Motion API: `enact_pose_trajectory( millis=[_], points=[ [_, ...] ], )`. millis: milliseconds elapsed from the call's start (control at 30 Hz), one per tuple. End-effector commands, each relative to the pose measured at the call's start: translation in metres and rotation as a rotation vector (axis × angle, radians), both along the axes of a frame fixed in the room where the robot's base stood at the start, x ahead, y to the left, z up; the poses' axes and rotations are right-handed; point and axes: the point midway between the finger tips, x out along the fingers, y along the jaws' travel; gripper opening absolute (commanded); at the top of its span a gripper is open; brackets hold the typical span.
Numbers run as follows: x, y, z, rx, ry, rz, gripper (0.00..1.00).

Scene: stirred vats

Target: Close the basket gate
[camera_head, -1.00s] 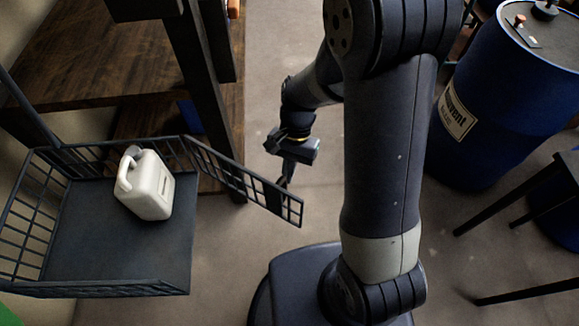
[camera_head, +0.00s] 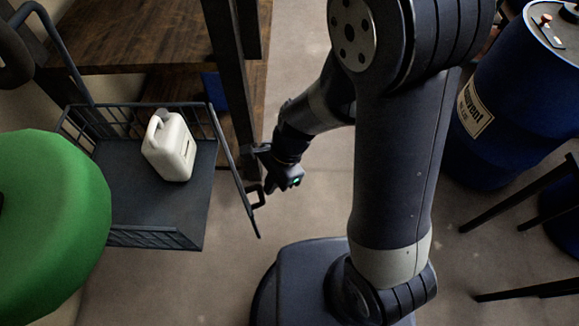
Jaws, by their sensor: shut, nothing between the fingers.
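The basket (camera_head: 160,236) is a dark wire-sided cart at the left with a flat floor. Its gate (camera_head: 232,168) is hinged at the back right corner and stands partly open, seen nearly edge-on, its free end out to the right of the basket's front corner. A white jug (camera_head: 170,148) stands upright on the basket floor. My gripper (camera_head: 257,196) is shut and empty at the outer, right side of the gate, close against its free half. I cannot tell for sure whether the fingertips touch the bars.
A large green rounded object (camera_head: 50,225) covers the basket's left side in the foreground. A wooden shelf unit (camera_head: 150,40) with a dark post stands behind the gate. A blue drum (camera_head: 500,110) and a dark-legged stand (camera_head: 530,200) are at the right. The floor in front of the gate is clear.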

Motion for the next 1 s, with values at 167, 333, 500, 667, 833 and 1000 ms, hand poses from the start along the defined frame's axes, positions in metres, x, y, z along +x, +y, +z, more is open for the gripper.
enact_pose_trajectory(
  millis=[167,333,500,667,833,1000],
  points=[
    [-0.024,0.035,0.002,-0.001,0.001,-0.143,0.00],
    [-0.038,0.063,0.002,-0.002,0.001,-0.264,0.00],
    [-0.045,0.085,0.001,-0.001,0.001,-0.355,0.00],
    [-0.047,0.098,0.001,0.000,0.000,-0.410,0.00],
    [-0.049,0.104,0.000,-0.001,0.001,-0.436,0.00],
    [-0.048,0.107,0.000,0.002,0.000,-0.442,0.00]
  ],
)
